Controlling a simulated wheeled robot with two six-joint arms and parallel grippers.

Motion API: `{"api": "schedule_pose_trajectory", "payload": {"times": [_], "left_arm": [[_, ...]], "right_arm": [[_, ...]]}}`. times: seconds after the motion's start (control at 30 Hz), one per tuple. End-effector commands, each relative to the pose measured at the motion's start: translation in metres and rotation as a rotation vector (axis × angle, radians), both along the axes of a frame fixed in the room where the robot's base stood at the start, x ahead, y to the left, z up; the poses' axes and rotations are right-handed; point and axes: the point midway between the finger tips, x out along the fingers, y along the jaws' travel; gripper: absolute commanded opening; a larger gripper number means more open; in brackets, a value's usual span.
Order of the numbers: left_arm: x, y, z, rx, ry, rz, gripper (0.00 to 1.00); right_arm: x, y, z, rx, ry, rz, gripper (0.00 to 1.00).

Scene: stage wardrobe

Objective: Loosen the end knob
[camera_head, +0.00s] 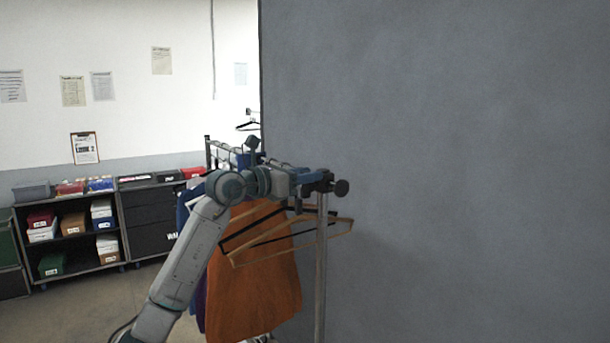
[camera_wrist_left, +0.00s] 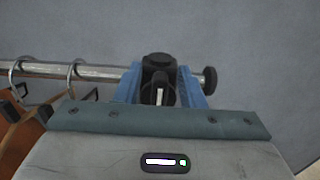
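The clothes rack's rail ends at a black corner fitting (camera_head: 325,184) on top of a grey upright. A round black end knob (camera_head: 341,187) sticks out to the right of it. The knob also shows in the left wrist view (camera_wrist_left: 209,80), just outside the right finger. My left gripper (camera_head: 314,178) is at the rail's end. In the left wrist view its blue fingers (camera_wrist_left: 160,84) stand apart, one on each side of the black fitting. Whether they touch it I cannot tell. The end knob is not between them. My right gripper is in neither view.
An orange garment (camera_head: 255,280) and a wooden hanger (camera_head: 290,240) hang on the rack just left of the upright (camera_head: 321,265). A grey wall (camera_head: 450,130) fills the right side. Shelves with boxes (camera_head: 75,235) stand far left.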

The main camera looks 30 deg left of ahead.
Motion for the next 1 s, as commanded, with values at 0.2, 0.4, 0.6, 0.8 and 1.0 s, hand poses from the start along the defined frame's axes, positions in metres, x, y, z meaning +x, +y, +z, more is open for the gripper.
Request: {"api": "schedule_pose_trajectory", "payload": {"times": [0.2, 0.4, 0.6, 0.8, 1.0], "left_arm": [[-0.0001, 0.0, -0.0004, -0.001, 0.001, 0.0, 0.0], [0.0001, -0.0003, -0.0025, -0.001, 0.006, -0.002, 0.0], [0.0007, 0.0003, -0.0046, -0.031, 0.022, -0.002, 0.0], [0.0019, 0.0025, -0.0063, -0.124, 0.063, -0.003, 0.0], [0.0034, 0.0058, -0.0074, -0.278, 0.127, -0.003, 0.0]], "right_arm": [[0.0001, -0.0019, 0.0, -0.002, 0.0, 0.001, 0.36], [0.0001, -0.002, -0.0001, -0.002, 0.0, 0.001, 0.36], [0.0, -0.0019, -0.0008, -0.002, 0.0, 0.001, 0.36], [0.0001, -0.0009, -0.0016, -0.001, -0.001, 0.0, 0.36], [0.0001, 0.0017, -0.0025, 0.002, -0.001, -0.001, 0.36]]}}
